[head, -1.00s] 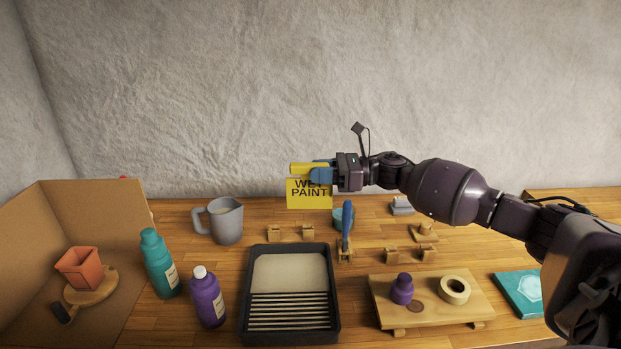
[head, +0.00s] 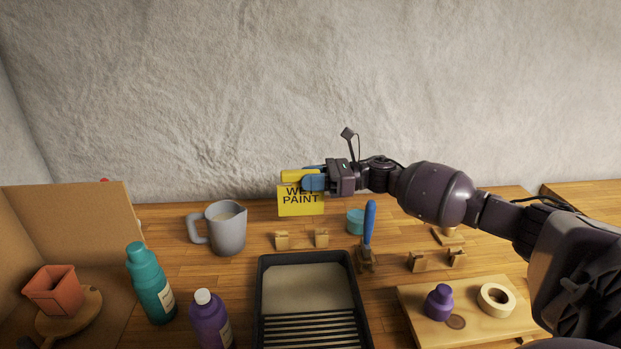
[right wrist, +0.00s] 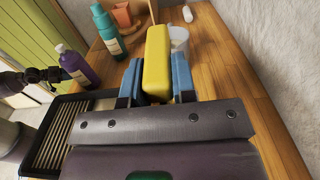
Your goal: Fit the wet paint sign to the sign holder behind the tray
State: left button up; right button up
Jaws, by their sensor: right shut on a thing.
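The yellow wet paint sign (head: 300,203) is upright and faces me in the head view. My right gripper (head: 312,181) is shut on the thick yellow bar along its top. In the right wrist view this bar (right wrist: 157,60) sits between the blue fingers of my right gripper (right wrist: 156,83). The wooden sign holder (head: 301,241) with two slotted posts stands behind the black paint tray (head: 262,300). In the head view the sign is above the holder, its lower edge apart from the posts.
A grey jug (head: 226,230) stands left of the holder. A blue-handled brush (head: 368,225) stands upright to its right, near a teal tub (head: 355,221). A second wooden holder (head: 436,261) is farther right. Teal (head: 150,285) and purple (head: 208,318) bottles stand left of the tray.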

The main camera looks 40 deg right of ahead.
jog(key=shift+f, duration=0.1)
jog(key=shift+f+b, duration=1.4)
jog(key=shift+f, duration=0.95)
jog(key=shift+b, duration=0.5)
jog(key=shift+f, duration=0.4)
